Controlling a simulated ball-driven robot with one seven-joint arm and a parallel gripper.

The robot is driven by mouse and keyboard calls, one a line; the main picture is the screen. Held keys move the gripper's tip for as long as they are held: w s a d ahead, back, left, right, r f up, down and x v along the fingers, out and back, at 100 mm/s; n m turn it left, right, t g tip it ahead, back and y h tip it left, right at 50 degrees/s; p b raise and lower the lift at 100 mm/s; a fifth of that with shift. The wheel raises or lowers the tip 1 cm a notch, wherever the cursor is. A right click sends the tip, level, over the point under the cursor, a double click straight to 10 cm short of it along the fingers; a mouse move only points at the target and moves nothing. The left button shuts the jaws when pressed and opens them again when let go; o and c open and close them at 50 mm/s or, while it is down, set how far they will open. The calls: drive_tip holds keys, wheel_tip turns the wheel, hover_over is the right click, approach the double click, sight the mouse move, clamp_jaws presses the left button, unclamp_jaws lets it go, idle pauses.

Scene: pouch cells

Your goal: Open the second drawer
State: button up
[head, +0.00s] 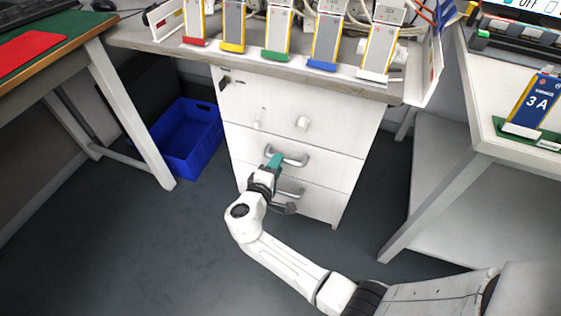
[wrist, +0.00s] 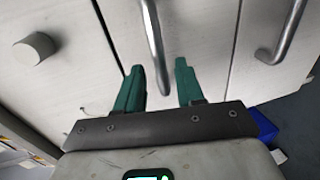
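The white drawer cabinet (head: 300,100) stands under the bench with its drawers shut. The top drawer has a round knob (head: 302,123). The second drawer (head: 335,168) has a grey bar handle (head: 297,160), which also shows upright in the middle of the wrist view (wrist: 154,40). The lowest drawer's handle (head: 291,193) is partly behind my arm. My gripper (head: 275,160) is at the left part of the second handle. In the wrist view its green fingers (wrist: 160,72) are apart, with the handle's lower end appearing between them. I cannot tell whether they touch it.
A blue crate (head: 185,140) is on the floor left of the cabinet. Table legs stand on both sides. The bench above (head: 240,58) holds several colour-based holders. The floor in front of the cabinet is clear except for my arm.

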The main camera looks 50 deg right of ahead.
drive_tip(key=shift+b+x, duration=0.35)
drive_tip(key=shift+x, duration=1.55)
drive_tip(key=shift+c, duration=0.3)
drive_tip(key=shift+s, duration=0.1)
clamp_jaws()
